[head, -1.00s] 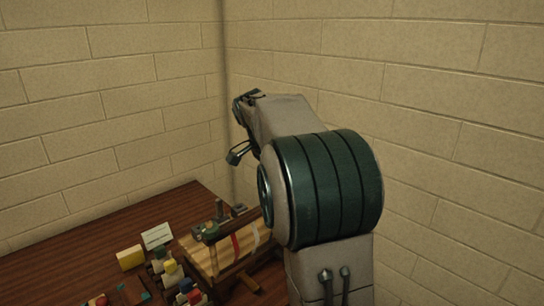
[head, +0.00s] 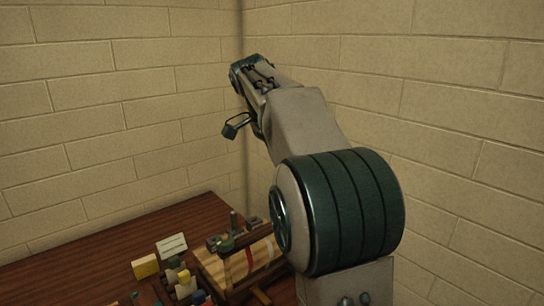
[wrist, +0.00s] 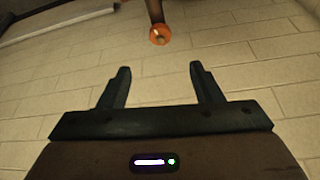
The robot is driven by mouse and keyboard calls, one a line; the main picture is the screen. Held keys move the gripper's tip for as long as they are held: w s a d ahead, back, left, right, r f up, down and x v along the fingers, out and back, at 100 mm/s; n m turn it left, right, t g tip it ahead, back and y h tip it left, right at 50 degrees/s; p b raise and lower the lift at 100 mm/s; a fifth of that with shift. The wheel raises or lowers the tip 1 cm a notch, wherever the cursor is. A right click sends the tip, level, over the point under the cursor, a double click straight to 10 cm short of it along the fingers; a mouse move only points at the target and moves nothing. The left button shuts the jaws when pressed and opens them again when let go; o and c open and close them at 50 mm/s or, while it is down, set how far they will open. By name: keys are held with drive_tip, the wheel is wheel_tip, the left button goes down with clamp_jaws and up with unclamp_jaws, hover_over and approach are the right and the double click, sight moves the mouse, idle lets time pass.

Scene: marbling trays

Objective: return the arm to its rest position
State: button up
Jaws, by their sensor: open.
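My gripper (wrist: 160,68) is open in the wrist view, its two dark fingers apart with nothing between them. Pale block wall fills the view behind and between the fingers. In the head view my arm is raised in front of the room's corner, its far end up and to the left, above the table. The fingers cannot be made out clearly there.
A dark wooden table (head: 110,240) stands at lower left. On it are a wooden frame or tray (head: 215,268), a yellow block (head: 146,266), a white card (head: 172,246) and several small bottles. A round orange thing (wrist: 160,35) shows in the wrist view.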

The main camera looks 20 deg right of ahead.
drive_tip(key=s+a+f+n+y, duration=0.1)
drive_tip(key=s+a+f+n, duration=0.2)
drive_tip(key=s+f+n, duration=0.2)
drive_tip(key=s+a+f+n+t+y, duration=0.1)
drive_tip(key=s+a+f+n, duration=0.3)
drive_tip(key=s+f, duration=0.4)
drive_tip(key=s+a+f+n+t+y, duration=0.1)
drive_tip(key=s+a+f+n+y, duration=0.1)
drive_tip(key=s+f+n, duration=0.4)
drive_tip(key=s+a+f, duration=0.1)
drive_tip(key=s, duration=0.4)
drive_tip(key=shift+s+a+f+n, duration=0.15)
drive_tip(key=shift+a+f+n, duration=0.05)
drive_tip(key=shift+n, duration=0.1)
